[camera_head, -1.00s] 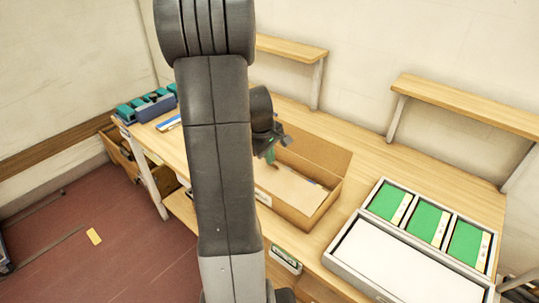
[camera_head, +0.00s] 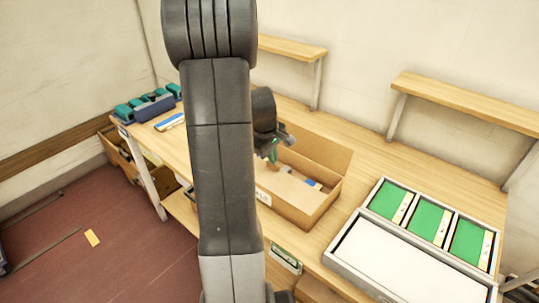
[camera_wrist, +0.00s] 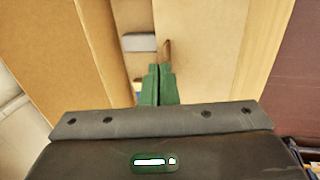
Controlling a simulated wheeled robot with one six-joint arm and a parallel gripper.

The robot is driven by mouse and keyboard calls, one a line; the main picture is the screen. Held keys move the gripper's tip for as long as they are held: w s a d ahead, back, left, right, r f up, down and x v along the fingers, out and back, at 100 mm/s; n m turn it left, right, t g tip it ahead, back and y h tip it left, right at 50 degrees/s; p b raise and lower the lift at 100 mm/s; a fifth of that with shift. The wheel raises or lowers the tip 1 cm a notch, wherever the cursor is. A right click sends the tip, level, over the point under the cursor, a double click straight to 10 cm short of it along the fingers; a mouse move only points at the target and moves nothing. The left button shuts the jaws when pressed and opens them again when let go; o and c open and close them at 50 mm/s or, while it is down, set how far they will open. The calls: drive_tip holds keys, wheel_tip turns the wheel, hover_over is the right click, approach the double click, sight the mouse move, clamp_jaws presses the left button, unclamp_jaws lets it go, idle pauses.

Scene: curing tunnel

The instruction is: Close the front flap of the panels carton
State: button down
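The panels carton (camera_head: 330,199) is an open brown cardboard box on the bench, behind and right of my arm. Its back flap (camera_head: 322,152) stands up and leans outward. The front flap (camera_head: 284,187) seems to slope inward over part of the opening; my arm hides its left end. In the wrist view the front flap (camera_wrist: 195,45) lies right of the opening. My gripper (camera_head: 273,156) is over the carton, its green fingertips (camera_wrist: 159,72) together with nothing between them. They are at the flap's inner edge; I cannot tell if they touch it.
White and blue items (camera_head: 313,184) show inside the carton. A grey tray (camera_head: 365,211) with green panels and a white area stands to the right. A blue rack (camera_head: 155,106) with teal parts is at the far left. Two raised shelves (camera_head: 465,103) stand along the back.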

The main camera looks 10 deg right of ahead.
drive_tip(key=shift+w+r+p, duration=0.1)
drive_tip(key=shift+r+p, duration=0.85)
drive_tip(key=shift+r, duration=0.4)
drive_tip(key=w+d+v, duration=0.1)
drive_tip(key=d+v, duration=0.1)
drive_tip(key=v, duration=1)
drive_tip(key=shift+w+r+p, duration=0.3)
drive_tip(key=shift+r, duration=0.2)
drive_tip(key=shift+d, duration=0.1)
drive_tip(key=x, duration=0.4)
drive_tip(key=s+a+x, duration=0.1)
drive_tip(key=x, duration=0.3)
drive_tip(key=a+b+x, duration=0.1)
drive_tip(key=x, duration=0.4)
drive_tip(key=shift+s+a+f, duration=0.1)
drive_tip(key=shift+s+f, duration=0.15)
drive_tip(key=shift+s, duration=0.15)
drive_tip(key=shift+b+x, duration=0.55)
drive_tip(key=shift+x, duration=0.25)
drive_tip(key=shift+s+a, duration=0.15)
drive_tip(key=shift+a, duration=0.05)
drive_tip(key=shift+r, duration=0.1)
